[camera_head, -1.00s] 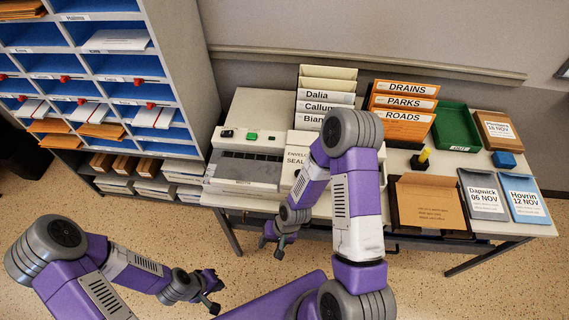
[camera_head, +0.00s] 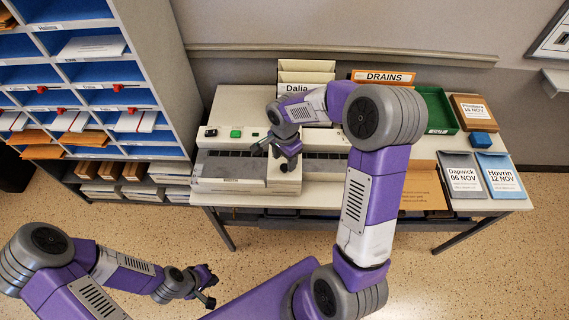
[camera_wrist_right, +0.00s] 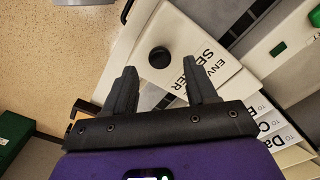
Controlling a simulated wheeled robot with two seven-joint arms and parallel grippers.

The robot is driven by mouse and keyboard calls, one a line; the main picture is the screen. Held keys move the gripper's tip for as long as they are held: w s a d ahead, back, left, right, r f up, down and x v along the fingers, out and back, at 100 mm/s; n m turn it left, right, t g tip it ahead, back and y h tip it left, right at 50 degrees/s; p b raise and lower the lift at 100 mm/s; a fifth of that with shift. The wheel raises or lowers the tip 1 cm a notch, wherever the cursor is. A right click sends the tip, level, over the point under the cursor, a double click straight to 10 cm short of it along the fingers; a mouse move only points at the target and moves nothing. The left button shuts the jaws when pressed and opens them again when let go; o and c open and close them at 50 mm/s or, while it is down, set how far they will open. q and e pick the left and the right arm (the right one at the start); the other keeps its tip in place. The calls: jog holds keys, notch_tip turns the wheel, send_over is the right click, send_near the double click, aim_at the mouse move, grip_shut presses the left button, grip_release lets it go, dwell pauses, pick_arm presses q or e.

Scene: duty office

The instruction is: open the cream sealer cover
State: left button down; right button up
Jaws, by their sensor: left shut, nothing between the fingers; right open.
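The sealer's cream cover (camera_wrist_right: 222,72) carries the printed letters "ENV" and "SE" and a round black knob (camera_wrist_right: 159,57) in the right wrist view. The cover looks closed. In the head view my right arm hides most of it, and a cream part (camera_head: 286,180) shows below the gripper. My right gripper (camera_head: 271,159) is open above the cover. In the wrist view its fingertips (camera_wrist_right: 160,68) point at the knob, one on each side; I cannot tell whether they touch it. My left gripper (camera_head: 208,290) is shut and empty, low over the floor at left.
The grey sealer body (camera_head: 230,168) has a green button (camera_head: 235,133). Behind stand cream files (camera_head: 306,72) and orange files (camera_head: 383,77). A green tray (camera_head: 440,110) and wallets (camera_head: 462,173) lie at right. A pigeonhole shelf (camera_head: 168,60) borders the left.

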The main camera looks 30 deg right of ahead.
aim_at(285, 167)
jog(key=shift+f, duration=1.6)
jog(key=shift+c, duration=0.5)
grip_shut()
